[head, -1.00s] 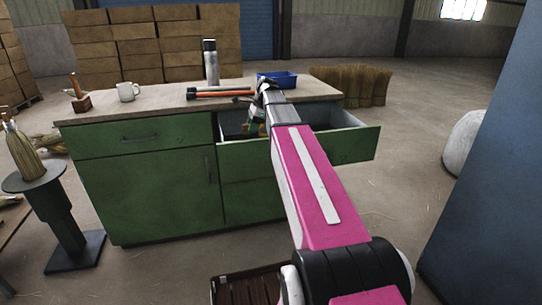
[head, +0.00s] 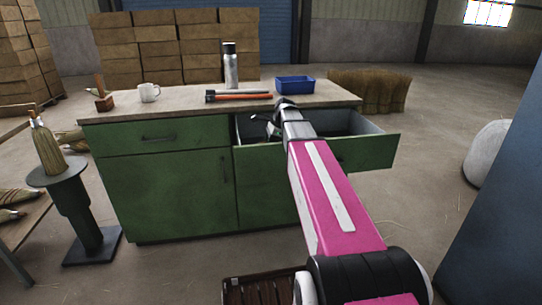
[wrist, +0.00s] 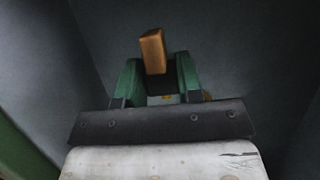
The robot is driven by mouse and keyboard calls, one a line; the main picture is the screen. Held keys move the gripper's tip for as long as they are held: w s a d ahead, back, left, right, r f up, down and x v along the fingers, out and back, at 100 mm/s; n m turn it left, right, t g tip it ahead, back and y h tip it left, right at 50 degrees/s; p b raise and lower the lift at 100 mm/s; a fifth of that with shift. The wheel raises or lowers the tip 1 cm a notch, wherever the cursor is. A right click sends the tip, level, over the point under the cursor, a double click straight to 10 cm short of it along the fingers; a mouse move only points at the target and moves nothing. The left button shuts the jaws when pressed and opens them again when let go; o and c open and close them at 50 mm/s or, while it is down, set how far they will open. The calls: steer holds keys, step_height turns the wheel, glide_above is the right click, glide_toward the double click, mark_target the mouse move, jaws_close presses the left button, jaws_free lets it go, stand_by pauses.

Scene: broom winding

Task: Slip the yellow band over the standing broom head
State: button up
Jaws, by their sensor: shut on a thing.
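The standing broom head (head: 48,152) is a straw bundle with a narrow top, upright on a dark pedestal (head: 57,174) at the left of the head view. My gripper (wrist: 158,75) is down inside the open drawer, far to the right of the broom head. Its green fingers are closed about an ochre, block-like piece (wrist: 152,48) that sticks out beyond the fingertips. I cannot tell from its shape whether this is the yellow band. In the head view my arm hides most of the gripper.
The drawer (head: 365,150) is pulled out of the green cabinet (head: 165,190), its walls close around my gripper. On the worktop stand a mug (head: 149,93), a flask (head: 231,68), a red-and-black tool (head: 240,97) and a blue bin (head: 295,85). Open floor lies between cabinet and pedestal.

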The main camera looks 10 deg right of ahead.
steer(key=shift+f, duration=2.4)
steer(key=shift+f, duration=0.15)
steer(key=o, duration=0.9)
steer(key=shift+o, duration=0.2)
